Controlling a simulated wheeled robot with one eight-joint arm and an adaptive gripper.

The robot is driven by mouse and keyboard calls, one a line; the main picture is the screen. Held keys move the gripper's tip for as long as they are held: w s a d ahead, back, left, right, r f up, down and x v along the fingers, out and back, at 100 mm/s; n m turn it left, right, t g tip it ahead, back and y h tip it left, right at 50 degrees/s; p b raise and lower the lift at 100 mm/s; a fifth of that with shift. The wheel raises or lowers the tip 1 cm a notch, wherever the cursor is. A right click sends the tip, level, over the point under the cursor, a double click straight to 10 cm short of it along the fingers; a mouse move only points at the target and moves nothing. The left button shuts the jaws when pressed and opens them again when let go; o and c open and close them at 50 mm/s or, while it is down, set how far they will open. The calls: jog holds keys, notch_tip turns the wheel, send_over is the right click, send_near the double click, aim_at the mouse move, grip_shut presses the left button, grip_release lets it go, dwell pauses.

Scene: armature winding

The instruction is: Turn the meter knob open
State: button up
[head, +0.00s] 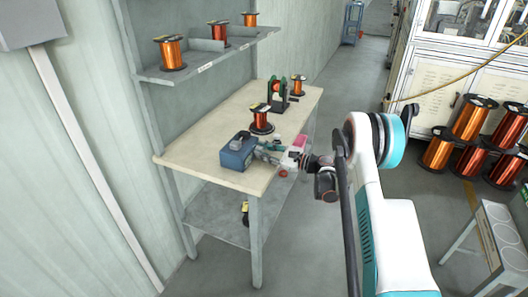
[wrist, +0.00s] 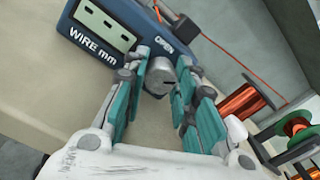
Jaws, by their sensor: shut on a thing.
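The wire meter (head: 236,155) is a dark blue box near the front edge of the beige workbench. In the wrist view, the meter (wrist: 98,38) shows pale windows, the words "WIRE mm" and an "OPEN" label. Its grey round knob (wrist: 159,76) sticks out beside the "OPEN" label. My gripper (wrist: 165,72) has its teal-padded fingertips on either side of the knob and is shut on it. A dark mark shows on the knob's face. In the head view, my gripper (head: 268,151) reaches the meter from the right, and the knob is hidden by the fingers.
A copper wire spool (head: 261,122) stands on the bench just behind the gripper. A green winding stand (head: 279,92) and a small spool (head: 298,85) are farther back. A wall shelf (head: 215,55) holds several spools. Bare bench top (head: 200,135) lies left of the meter.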

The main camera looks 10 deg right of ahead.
jog(key=o, duration=1.1)
